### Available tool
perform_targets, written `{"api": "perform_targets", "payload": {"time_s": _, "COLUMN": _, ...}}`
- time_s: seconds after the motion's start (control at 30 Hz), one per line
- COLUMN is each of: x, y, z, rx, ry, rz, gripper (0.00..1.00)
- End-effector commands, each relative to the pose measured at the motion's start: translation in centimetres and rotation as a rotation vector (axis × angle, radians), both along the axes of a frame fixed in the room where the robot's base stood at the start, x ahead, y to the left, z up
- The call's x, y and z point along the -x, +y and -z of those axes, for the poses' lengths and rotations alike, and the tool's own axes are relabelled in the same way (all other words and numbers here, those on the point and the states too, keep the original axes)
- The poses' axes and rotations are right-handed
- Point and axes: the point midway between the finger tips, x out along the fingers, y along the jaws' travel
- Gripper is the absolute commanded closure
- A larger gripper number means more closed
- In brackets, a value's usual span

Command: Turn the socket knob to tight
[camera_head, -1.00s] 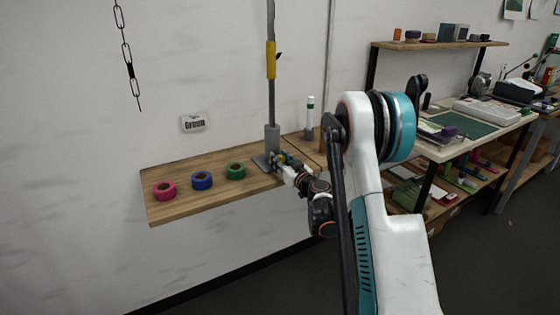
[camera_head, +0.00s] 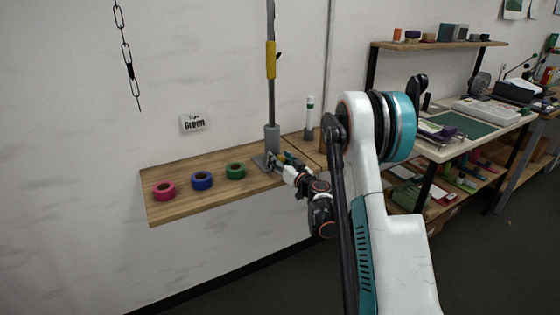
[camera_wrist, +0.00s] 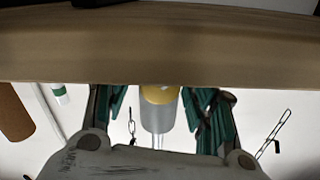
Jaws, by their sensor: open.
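The grey socket (camera_head: 272,138) stands on a square base plate at the back of the wooden shelf, holding an upright pole with a yellow sleeve (camera_head: 271,60). My gripper (camera_head: 275,160) is open at the socket's foot, on its front right side, and covers part of it. In the wrist view, which appears upside down, the grey socket (camera_wrist: 160,118) shows between my two green-padded fingers (camera_wrist: 160,110), with a yellow part (camera_wrist: 160,94) near its lower end. I cannot tell whether this is the knob, or read its setting. No contact is clear.
Pink (camera_head: 164,190), blue (camera_head: 202,180) and green (camera_head: 236,171) tape rolls lie left on the wooden shelf (camera_head: 200,205). A white tube (camera_head: 310,110) stands right of the pole. A chain (camera_head: 128,65) hangs at left. A wall card (camera_head: 193,123) reads "Green". A cluttered workbench stands at right.

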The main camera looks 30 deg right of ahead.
Motion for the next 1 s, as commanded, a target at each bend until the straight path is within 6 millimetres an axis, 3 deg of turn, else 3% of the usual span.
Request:
{"api": "perform_targets", "payload": {"time_s": 0.17, "x": 1.5, "y": -0.1, "z": 0.0, "rx": 0.000, "ry": 0.000, "rz": 0.001, "gripper": 0.49}}
{"api": "perform_targets", "payload": {"time_s": 0.63, "x": 10.3, "y": -0.5, "z": 0.0, "rx": 0.000, "ry": 0.000, "rz": 0.002, "gripper": 0.49}}
{"api": "perform_targets", "payload": {"time_s": 0.8, "x": 11.7, "y": -0.4, "z": 0.0, "rx": 0.000, "ry": 0.000, "rz": 0.001, "gripper": 0.49}}
{"api": "perform_targets", "payload": {"time_s": 1.0, "x": 12.0, "y": -0.4, "z": 0.0, "rx": 0.000, "ry": 0.000, "rz": 0.000, "gripper": 0.49}}
